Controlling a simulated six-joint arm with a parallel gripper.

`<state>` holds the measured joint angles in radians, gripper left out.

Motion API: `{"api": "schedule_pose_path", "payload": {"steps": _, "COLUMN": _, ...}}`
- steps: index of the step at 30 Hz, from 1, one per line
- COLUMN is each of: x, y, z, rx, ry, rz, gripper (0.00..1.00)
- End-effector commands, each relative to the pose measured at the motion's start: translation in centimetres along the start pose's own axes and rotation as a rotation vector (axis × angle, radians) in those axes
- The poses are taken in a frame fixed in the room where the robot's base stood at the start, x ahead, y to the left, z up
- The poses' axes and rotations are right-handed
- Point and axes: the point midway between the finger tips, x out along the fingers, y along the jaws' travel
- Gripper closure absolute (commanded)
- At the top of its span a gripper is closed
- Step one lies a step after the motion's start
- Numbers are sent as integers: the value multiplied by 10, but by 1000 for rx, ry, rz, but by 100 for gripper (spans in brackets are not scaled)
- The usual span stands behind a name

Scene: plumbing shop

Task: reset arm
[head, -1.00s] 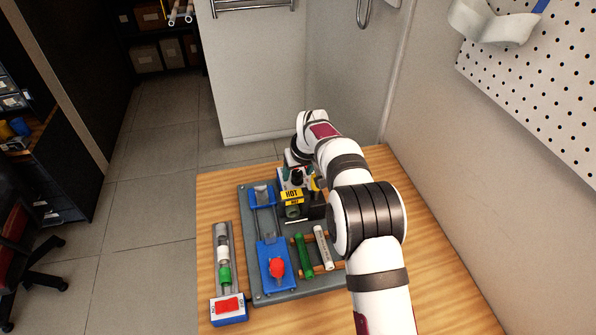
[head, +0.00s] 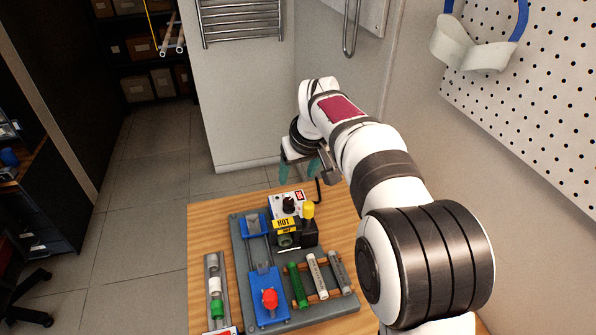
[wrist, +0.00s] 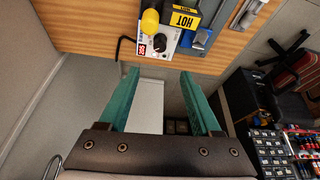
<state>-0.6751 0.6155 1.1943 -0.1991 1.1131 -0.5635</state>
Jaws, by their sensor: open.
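My gripper (head: 299,170) is raised above the far edge of the wooden table (head: 205,217) in the head view. In the wrist view my gripper (wrist: 172,105) has its two teal fingers wide apart with nothing between them. Below it stands a white control box (head: 284,203) with a black knob and a red display, which also shows in the wrist view (wrist: 160,38).
A grey base plate (head: 240,262) carries a blue fixture with a red knob (head: 270,298) and a rack with a green tube (head: 298,285), a white tube (head: 317,275) and a grey tube (head: 338,271). A separate holder (head: 214,262) is at left. A pegboard wall (head: 530,100) stands at right.

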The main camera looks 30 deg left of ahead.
Motion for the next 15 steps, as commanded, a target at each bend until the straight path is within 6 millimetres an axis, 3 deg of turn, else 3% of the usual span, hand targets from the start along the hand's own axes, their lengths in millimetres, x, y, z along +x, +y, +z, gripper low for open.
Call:
{"api": "schedule_pose_path", "payload": {"steps": 11, "x": -1, "y": 2, "z": 2, "rx": 7, "ry": -1, "rz": 1, "gripper": 35}}
{"api": "schedule_pose_path", "payload": {"steps": 14, "x": -25, "y": 22, "z": 27, "rx": 105, "ry": -25, "rz": 12, "gripper": 35}}
{"api": "schedule_pose_path", "payload": {"steps": 15, "x": -42, "y": 36, "z": 50, "rx": 187, "ry": -46, "rz": 19, "gripper": 35}}
